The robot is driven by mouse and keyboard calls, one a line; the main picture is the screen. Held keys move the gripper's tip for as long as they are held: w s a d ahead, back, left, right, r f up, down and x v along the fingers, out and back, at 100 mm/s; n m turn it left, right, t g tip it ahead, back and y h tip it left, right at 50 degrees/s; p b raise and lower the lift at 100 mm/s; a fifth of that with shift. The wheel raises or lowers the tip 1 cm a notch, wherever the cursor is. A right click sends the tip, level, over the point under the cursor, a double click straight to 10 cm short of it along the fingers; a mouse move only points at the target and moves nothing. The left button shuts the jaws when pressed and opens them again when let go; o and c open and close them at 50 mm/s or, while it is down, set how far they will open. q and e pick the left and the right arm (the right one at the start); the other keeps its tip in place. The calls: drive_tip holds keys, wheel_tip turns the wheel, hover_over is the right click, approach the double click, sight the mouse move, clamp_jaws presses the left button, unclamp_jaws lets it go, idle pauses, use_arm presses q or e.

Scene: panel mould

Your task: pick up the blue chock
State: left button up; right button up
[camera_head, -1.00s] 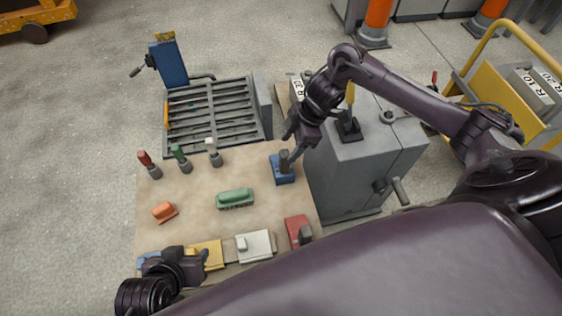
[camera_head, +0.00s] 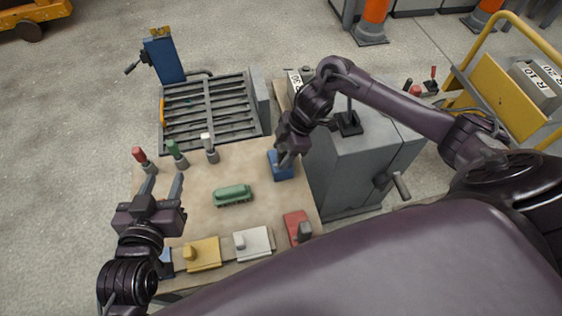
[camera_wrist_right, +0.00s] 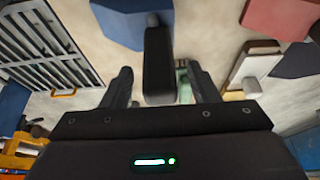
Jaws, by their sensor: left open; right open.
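The blue chock (camera_head: 281,172) sits on the tan board at its right side, by the grey cabinet. In the right wrist view the blue chock (camera_wrist_right: 122,22) shows with its dark upright post (camera_wrist_right: 158,65). My right gripper (camera_head: 288,158) is at the chock and hides part of it in the head view. Its open fingers (camera_wrist_right: 163,88) stand on either side of the post, with gaps showing. My left gripper (camera_head: 161,192) is open and empty over the left part of the board, fingers pointing away.
A green brush-like block (camera_head: 233,195) lies mid-board. Yellow (camera_head: 203,254), white (camera_head: 253,243) and red (camera_head: 297,228) blocks line the near edge. Red, green and white-topped pegs stand at the back left. A slatted grate (camera_head: 210,112) lies beyond. The grey cabinet (camera_head: 358,165) stands close on the right.

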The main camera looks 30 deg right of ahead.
drive_tip(key=shift+c, duration=0.2)
clamp_jaws()
drive_tip(key=shift+r, duration=0.2)
idle(0.4)
